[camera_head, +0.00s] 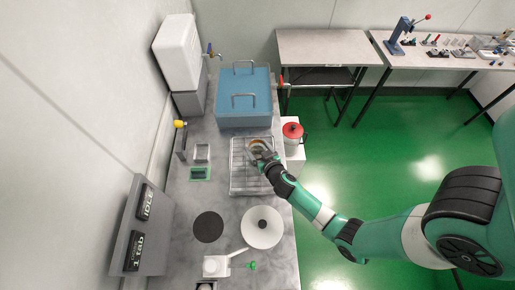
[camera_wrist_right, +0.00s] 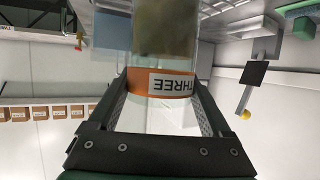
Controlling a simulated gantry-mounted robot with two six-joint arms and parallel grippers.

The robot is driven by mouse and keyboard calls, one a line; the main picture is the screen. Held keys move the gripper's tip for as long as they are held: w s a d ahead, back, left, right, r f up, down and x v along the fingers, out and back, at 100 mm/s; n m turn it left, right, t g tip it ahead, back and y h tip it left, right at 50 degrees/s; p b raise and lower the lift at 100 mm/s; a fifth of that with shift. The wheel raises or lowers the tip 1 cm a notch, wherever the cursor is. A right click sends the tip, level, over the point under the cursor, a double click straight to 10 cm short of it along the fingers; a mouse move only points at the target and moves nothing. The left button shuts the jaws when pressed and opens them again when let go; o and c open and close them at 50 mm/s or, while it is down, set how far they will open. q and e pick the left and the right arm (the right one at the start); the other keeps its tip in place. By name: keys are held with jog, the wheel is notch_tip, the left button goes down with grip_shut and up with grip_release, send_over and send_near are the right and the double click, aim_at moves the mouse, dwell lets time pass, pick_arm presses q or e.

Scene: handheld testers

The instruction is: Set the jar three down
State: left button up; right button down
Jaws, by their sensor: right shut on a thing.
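The jar three (camera_wrist_right: 165,45) is a clear cylinder with brownish contents and an orange band that reads "THREE" in the right wrist view. My right gripper (camera_wrist_right: 165,88) is shut on it, with one finger on each side of the banded part. In the head view my right gripper (camera_head: 261,157) is over the far part of the wire rack (camera_head: 238,186) on the grey bench, and a little of the jar (camera_head: 256,145) shows orange-brown at its tip. I cannot tell whether the jar touches the rack. My left gripper is in neither view.
A blue lidded bath (camera_head: 230,114) stands behind the rack. A red-topped container (camera_head: 292,131) stands right of it. A small green-based device (camera_head: 201,173) lies left. A black disc (camera_head: 208,227), a white round piece (camera_head: 262,236) and a sign reading "IDLE" (camera_head: 146,202) are nearer.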

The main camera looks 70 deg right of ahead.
grip_release()
jog(key=shift+f, duration=0.1)
jog(key=shift+r, duration=0.2)
jog(key=p+v, duration=0.1)
jog(key=v, duration=1.1)
jog(key=shift+w, duration=0.1)
